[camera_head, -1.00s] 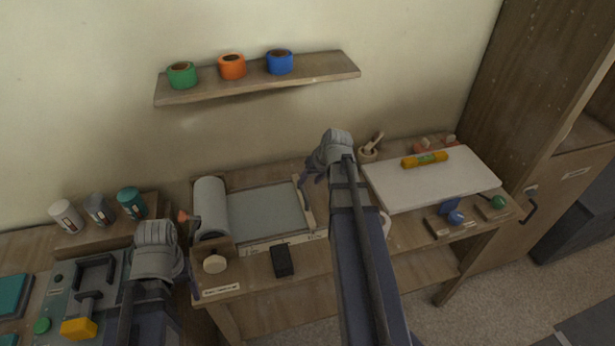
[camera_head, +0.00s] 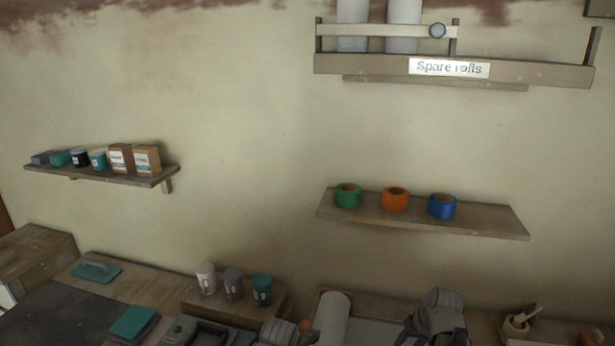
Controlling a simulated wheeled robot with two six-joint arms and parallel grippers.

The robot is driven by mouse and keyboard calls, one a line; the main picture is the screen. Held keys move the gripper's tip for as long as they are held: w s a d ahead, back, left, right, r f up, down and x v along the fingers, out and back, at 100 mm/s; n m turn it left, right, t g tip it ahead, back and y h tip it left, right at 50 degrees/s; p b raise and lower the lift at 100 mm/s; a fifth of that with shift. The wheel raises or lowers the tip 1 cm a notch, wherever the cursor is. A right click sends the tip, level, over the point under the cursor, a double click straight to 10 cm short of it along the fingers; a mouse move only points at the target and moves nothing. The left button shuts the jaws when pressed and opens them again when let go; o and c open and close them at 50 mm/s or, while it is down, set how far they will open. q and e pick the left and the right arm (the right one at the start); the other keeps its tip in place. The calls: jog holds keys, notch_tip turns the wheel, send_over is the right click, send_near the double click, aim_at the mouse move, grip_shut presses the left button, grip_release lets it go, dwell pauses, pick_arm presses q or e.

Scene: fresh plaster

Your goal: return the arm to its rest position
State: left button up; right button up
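My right arm (camera_head: 437,318) shows at the bottom edge, right of the white roll; only its grey wrist part is in view and its fingertips are hidden or cut off. My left arm (camera_head: 280,332) shows at the bottom edge below the small canisters, mostly cut off by the frame. I cannot see the fingers of either gripper well enough to tell their state.
A shelf (camera_head: 480,222) holds green (camera_head: 348,196), orange (camera_head: 396,199) and blue tape rolls (camera_head: 442,206). A higher rack labelled "Spare rolls" (camera_head: 540,72) holds white rolls. A left shelf (camera_head: 60,174) carries boxes and jars. A white roll (camera_head: 331,318) stands on the bench.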

jog(key=s+a+n+g+h, duration=0.1)
jog(key=s+a+n, duration=0.1)
jog(key=s+a, duration=0.4)
jog(key=s+a+n+g+h, duration=0.1)
jog(key=s+a, duration=0.6)
jog(key=a, duration=0.9)
jog(key=shift+a+f+n+g+h, duration=0.35)
jog(key=shift+n+g, duration=0.45)
jog(key=shift+n, duration=0.4)
